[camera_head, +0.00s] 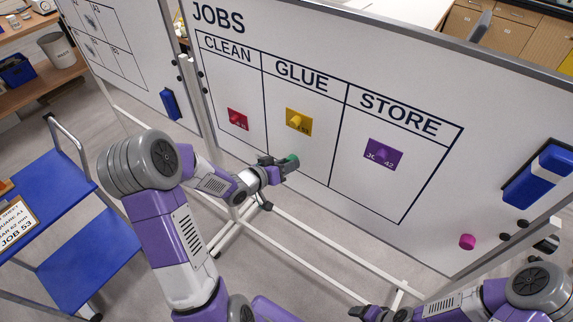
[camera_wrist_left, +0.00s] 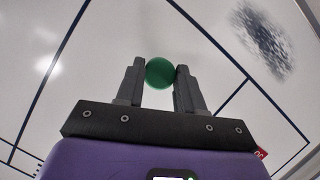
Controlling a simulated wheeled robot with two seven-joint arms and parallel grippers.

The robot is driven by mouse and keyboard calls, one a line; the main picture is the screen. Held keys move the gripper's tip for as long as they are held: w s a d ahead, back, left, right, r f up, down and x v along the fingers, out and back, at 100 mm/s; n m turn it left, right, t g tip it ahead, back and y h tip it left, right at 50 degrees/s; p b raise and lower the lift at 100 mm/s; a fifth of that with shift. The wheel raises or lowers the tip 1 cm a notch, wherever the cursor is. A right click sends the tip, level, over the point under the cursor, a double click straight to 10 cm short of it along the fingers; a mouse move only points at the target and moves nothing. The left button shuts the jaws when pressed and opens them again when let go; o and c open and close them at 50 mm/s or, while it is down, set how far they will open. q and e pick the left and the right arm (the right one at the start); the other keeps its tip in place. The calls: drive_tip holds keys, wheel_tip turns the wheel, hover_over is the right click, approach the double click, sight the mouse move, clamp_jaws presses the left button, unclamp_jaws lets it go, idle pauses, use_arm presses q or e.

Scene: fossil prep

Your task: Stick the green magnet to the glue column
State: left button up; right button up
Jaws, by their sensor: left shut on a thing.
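The green magnet (camera_head: 290,161) is held between the fingertips of my left gripper (camera_head: 279,163); it also shows as a round green disc in the left wrist view (camera_wrist_left: 160,73). The gripper is shut on it, in front of the lower part of the whiteboard (camera_head: 240,78). I cannot tell whether the magnet touches the board. The glue column (camera_head: 302,86) is the middle one and holds a yellow magnet (camera_head: 296,121) on a yellow card. My right gripper (camera_head: 372,313) is at the bottom edge, and its fingers are too small to judge.
A red magnet (camera_head: 238,119) is in the clean column and a purple magnet (camera_head: 382,153) in the store column. A blue cart (camera_head: 88,255) stands at left.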

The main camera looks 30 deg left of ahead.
use_arm(q)
drive_tip(key=shift+w, duration=0.8)
idle(0.5)
drive_tip(key=o, duration=0.8)
drive_tip(key=s, duration=0.4)
drive_tip(key=s+p, duration=0.1)
drive_tip(key=s, duration=0.2)
drive_tip(key=shift+a, duration=0.25)
